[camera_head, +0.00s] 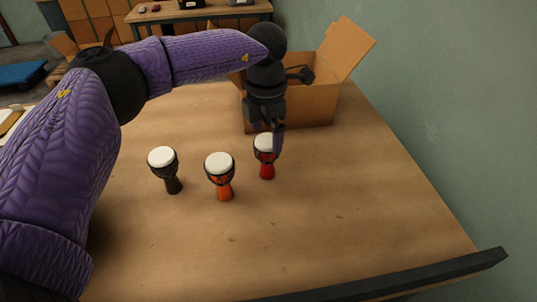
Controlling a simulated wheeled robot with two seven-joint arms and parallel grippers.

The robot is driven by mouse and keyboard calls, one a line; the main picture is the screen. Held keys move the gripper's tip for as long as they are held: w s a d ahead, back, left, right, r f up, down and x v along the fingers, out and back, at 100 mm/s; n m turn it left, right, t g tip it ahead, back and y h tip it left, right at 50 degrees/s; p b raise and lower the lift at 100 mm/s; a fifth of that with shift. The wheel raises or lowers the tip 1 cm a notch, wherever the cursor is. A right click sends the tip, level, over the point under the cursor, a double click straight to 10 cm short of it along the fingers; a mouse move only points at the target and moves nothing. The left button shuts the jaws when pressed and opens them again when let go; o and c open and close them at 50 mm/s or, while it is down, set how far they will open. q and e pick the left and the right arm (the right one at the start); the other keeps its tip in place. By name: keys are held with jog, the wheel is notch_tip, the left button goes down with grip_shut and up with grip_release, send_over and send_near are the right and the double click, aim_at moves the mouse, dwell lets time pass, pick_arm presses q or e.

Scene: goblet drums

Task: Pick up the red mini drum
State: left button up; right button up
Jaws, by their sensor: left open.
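The red mini drum (267,171) stands upright on the wooden table (330,215), the rightmost of three goblet drums, with a white head and a dark rim. My left gripper (267,138) reaches down from above at this drum. Its fingers are open and overlap the drum's head in the view, one finger along its right side. I cannot tell whether they touch it. An orange drum (224,191) stands just left of the red one, and a black drum (173,184) stands further left. My right gripper is not in view.
An open cardboard box (310,103) stands at the back of the table, behind my left gripper. A green wall (440,110) runs along the right side. The table's front and right are clear.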

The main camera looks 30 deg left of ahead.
aim_at(267, 152)
pick_arm(q)
jog(key=f+b, duration=0.1)
jog(key=f, duration=0.1)
jog(key=f+b, duration=0.1)
jog(key=f, duration=0.2)
jog(key=shift+s+d+f, duration=0.1)
jog(key=shift+s, duration=0.1)
jog(key=shift+f, duration=0.1)
jog(key=shift+r, duration=0.2)
jog(key=shift+c, duration=0.5)
jog(key=c, duration=0.7)
jog(key=shift+c, duration=1.3)
